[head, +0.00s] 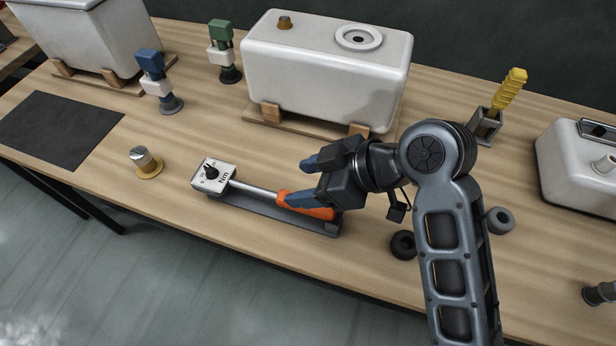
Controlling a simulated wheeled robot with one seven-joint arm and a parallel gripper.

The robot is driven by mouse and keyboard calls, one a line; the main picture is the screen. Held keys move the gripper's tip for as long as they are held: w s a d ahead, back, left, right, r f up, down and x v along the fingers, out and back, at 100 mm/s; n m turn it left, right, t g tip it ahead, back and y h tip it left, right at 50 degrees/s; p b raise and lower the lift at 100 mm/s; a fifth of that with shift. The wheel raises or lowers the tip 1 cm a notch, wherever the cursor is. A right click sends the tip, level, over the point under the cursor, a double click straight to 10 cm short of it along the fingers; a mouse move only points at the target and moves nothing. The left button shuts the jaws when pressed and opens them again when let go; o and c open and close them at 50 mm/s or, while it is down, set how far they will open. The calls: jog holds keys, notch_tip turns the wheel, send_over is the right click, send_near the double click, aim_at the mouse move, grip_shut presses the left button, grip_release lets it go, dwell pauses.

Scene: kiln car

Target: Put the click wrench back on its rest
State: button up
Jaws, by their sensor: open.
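The click wrench has an orange handle (318,212) and a silver shaft (254,190). It lies lengthwise along a long dark grey rest (262,208) on the bench. Its left end meets a white box with a black dial marked Nm (213,176); I cannot tell whether that box is part of the wrench or the rest. My gripper (301,182) is open, with blue fingertips apart. The lower fingertip overlaps the handle's left part in the head view; I cannot tell whether it touches. The upper fingertip is beyond the handle, and nothing shows between them.
A large white tank (325,75) on wooden blocks stands behind my gripper. A brass-based knob (146,162) stands left of the dial box, and a dark mat (58,128) lies further left. A yellow-handled tool (508,92) stands in a holder at right. Black rings (403,245) lie near my arm.

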jog(key=shift+r+p, duration=0.7)
jog(key=shift+r, duration=0.2)
jog(key=shift+d, duration=0.1)
jog(key=v, duration=0.7)
jog(key=shift+d+r+b, duration=0.2)
jog(key=shift+b, duration=0.2)
jog(key=shift+s+f, duration=0.1)
jog(key=shift+s, duration=0.1)
